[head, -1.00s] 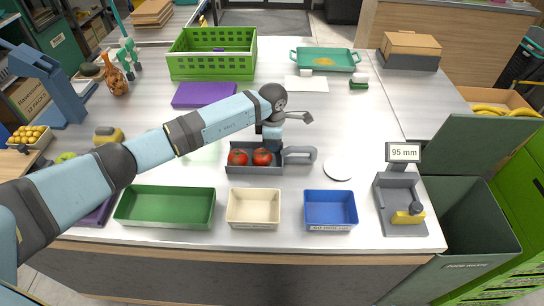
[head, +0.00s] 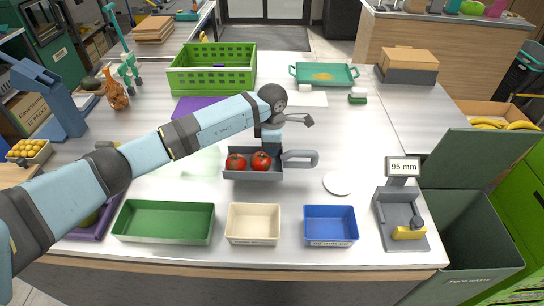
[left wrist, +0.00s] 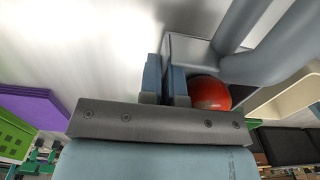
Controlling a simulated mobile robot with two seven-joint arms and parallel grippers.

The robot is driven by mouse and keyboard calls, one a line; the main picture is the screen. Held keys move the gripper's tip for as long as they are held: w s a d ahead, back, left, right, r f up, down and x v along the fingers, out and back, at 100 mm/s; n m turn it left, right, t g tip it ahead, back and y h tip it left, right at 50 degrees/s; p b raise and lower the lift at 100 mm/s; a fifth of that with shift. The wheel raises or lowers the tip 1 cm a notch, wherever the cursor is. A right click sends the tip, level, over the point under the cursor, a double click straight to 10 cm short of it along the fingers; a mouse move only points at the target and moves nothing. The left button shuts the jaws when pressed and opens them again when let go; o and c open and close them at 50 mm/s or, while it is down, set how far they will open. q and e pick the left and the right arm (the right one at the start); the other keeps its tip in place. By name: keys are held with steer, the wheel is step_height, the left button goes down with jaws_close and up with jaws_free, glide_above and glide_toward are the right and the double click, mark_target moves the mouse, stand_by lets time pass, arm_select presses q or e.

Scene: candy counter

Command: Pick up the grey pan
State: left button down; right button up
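The grey pan (head: 240,176) holds two red tomatoes and has a thick grey handle (head: 302,159) pointing right. It hangs a little above the white counter, about level, behind the cream tray. My left gripper (head: 271,144) is at the pan's far side near its handle end, pointing down. In the left wrist view its blue fingers (left wrist: 165,80) are close together at the pan's wall (left wrist: 188,48), with one tomato (left wrist: 209,93) beside them. The exact contact is partly hidden. My right gripper is in neither view.
Green (head: 165,236), cream (head: 253,238) and blue (head: 330,239) trays line the front edge. A white disc (head: 337,183) and a grey gauge marked 95 mm (head: 387,228) lie to the right. A green crate (head: 212,80) stands behind. The counter's right middle is mostly clear.

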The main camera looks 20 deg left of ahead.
arm_select(q)
step_height(320, 180, up, 16)
steer(key=shift+b, duration=0.4)
